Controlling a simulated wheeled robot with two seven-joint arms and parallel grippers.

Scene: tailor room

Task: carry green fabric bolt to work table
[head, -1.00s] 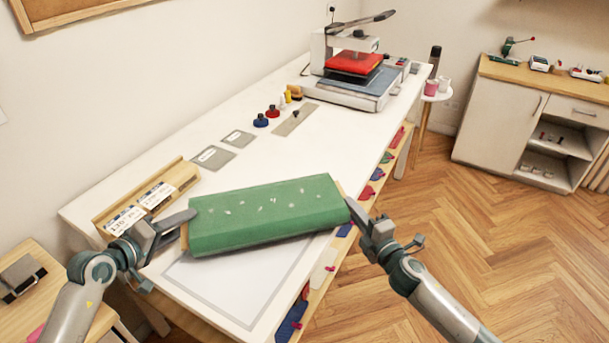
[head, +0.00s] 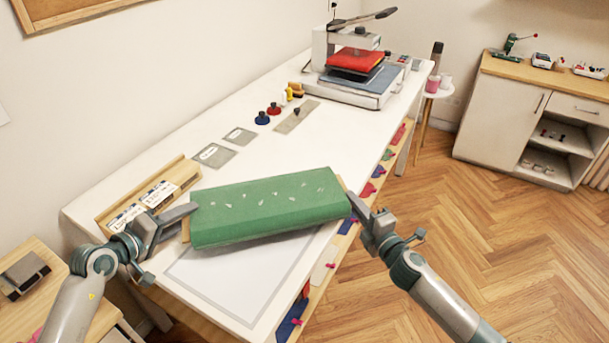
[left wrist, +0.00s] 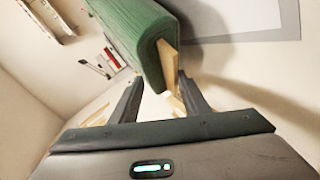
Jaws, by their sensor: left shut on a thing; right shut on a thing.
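The green fabric bolt (head: 266,208) is held level between my two grippers, over the near part of the white work table (head: 330,130). Small pale marks show on its upper face. My left gripper (head: 188,218) is shut on the bolt's left end. My right gripper (head: 352,200) is shut on its right end. In the left wrist view, the green bolt (left wrist: 140,35) and its pale wooden end board (left wrist: 170,65) show between the fingers of the left gripper (left wrist: 160,95). Whether the bolt's underside touches the table cannot be told.
A grey-bordered white sheet (head: 240,285) lies on the table below the bolt. A wooden tray with cards (head: 150,195) stands at the left edge. Grey plates (head: 214,155), small knobs and a heat press (head: 355,75) stand farther back. The table's middle right is clear.

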